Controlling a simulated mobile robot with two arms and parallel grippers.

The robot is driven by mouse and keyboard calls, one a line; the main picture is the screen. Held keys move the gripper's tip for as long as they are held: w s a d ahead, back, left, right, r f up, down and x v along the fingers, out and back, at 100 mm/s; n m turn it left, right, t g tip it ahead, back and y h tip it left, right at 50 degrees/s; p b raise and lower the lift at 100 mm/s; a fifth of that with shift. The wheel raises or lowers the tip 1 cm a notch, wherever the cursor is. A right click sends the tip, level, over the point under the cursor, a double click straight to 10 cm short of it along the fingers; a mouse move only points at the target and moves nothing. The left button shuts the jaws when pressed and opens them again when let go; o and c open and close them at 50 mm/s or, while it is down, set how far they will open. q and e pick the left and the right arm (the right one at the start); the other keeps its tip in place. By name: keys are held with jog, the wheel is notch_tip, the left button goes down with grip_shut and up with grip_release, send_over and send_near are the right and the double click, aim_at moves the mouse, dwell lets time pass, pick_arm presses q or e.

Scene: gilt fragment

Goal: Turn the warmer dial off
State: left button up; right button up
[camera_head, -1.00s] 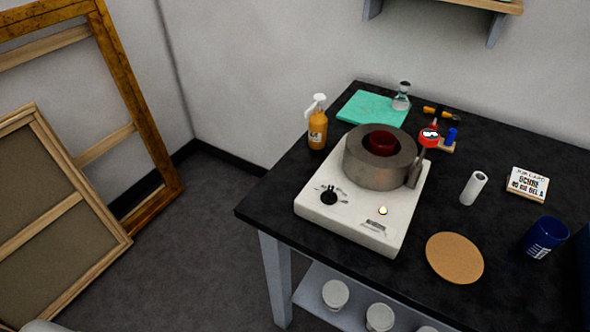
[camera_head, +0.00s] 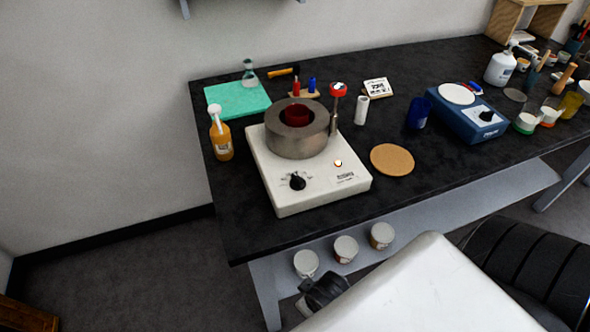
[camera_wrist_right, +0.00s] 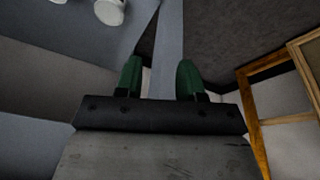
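The warmer (camera_head: 268,166) is a white box on the black table in the head view. Its black dial (camera_head: 297,182) is on the sloping front panel, left of a small glowing lamp (camera_head: 338,162). The dial's exact setting is too small to read. A grey metal ring (camera_head: 297,141) with a dark red vessel (camera_head: 298,115) inside sits on top. My right gripper (camera_wrist_right: 160,80) shows in the right wrist view, its green fingers apart with nothing between them. It is away from the dial, with a table leg (camera_wrist_right: 168,40) beyond it. My left gripper is not in view.
An orange pump bottle (camera_head: 221,137) stands left of the warmer, and a cork disc (camera_head: 392,160) lies to its right. A blue device (camera_head: 468,115) is further right. Jars (camera_head: 345,249) stand on the lower shelf (camera_head: 420,211). My white arm part fills the lower right.

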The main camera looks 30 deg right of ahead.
notch_tip(320, 180, up, 15)
jog(key=t, duration=0.2)
jog(key=w+r+t, duration=0.2)
jog(key=w+r, duration=0.1)
jog(key=w+r+t, duration=0.2)
jog(key=w+r, duration=0.1)
jog(key=w, duration=0.1)
jog(key=w+d+r+n+t+h+p, duration=0.1)
jog(key=w+r+t, duration=0.1)
jog(key=w+r, duration=0.1)
jog(key=shift+w+t, duration=0.3)
jog(key=shift+w, duration=0.35)
jog(key=w+a+r+n+t+y, duration=0.3)
jog(key=r+n+t, duration=0.1)
jog(key=r, duration=0.4)
jog(key=w+a+r+n+t+y, duration=0.3)
jog(key=w+r+n+t+y, duration=0.15)
jog(key=r, duration=0.25)
jog(key=s+a+r+n+g+y, duration=0.2)
jog(key=a+r+n+g+y, duration=0.35)
jog(key=n+y, duration=0.7)
jog(key=n+g+h, duration=1.2)
jog(key=g+h, duration=0.3)
jog(key=h, duration=0.4)
send_near(298, 177)
notch_tip(298, 177, down, 9)
jog(key=shift+f+p, duration=0.2)
jog(key=shift+p, duration=0.6)
